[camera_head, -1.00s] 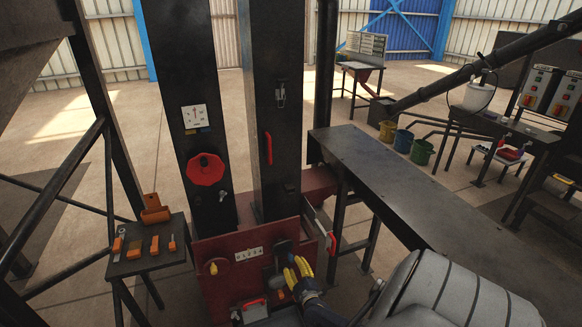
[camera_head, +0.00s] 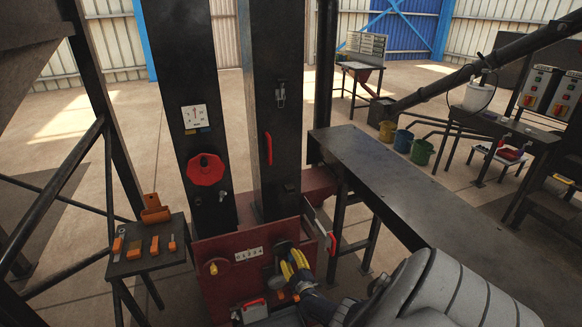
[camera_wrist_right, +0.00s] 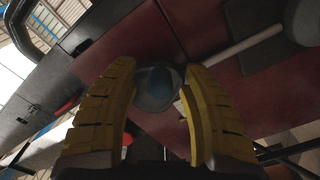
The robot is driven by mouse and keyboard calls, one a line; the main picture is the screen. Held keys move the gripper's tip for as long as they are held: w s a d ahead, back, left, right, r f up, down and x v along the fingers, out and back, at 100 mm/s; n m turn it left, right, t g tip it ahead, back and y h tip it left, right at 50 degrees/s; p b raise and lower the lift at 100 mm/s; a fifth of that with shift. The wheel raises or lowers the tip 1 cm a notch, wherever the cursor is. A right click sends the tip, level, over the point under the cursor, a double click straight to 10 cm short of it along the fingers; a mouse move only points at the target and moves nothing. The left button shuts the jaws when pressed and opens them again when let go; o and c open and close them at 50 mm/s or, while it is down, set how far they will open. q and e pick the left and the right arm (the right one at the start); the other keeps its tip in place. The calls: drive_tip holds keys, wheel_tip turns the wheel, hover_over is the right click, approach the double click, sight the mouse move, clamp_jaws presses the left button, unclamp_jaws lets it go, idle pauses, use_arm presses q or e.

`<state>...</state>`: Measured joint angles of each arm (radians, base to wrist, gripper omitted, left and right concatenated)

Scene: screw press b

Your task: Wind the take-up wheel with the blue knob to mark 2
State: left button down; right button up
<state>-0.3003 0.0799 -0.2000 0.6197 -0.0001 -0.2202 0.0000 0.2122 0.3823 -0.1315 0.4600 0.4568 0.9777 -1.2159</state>
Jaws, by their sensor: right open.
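My right gripper (camera_head: 294,266), with yellow fingers, is at the front of the red box (camera_head: 217,296) low in the head view. In the right wrist view the gripper (camera_wrist_right: 158,100) is open, with a finger on each side of a rounded blue-grey knob (camera_wrist_right: 155,86). I cannot tell whether either finger touches it. A dark disc (camera_head: 281,247), perhaps part of the take-up wheel, shows behind the fingers; the gripper hides the rest. A white plate with number marks (camera_head: 248,254) is left of it. The wheel's setting cannot be read. My left gripper is not in view.
A yellow knob (camera_head: 213,268) is at the box's left. A red handwheel (camera_head: 205,169) and a gauge (camera_head: 194,117) are on the column above. A red-handled lever (camera_head: 332,243) stands close right of my gripper. A dark bench (camera_head: 400,185) extends right.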

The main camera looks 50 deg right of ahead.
clamp_jaws()
drive_tip(key=shift+a, duration=0.1)
idle(0.4)
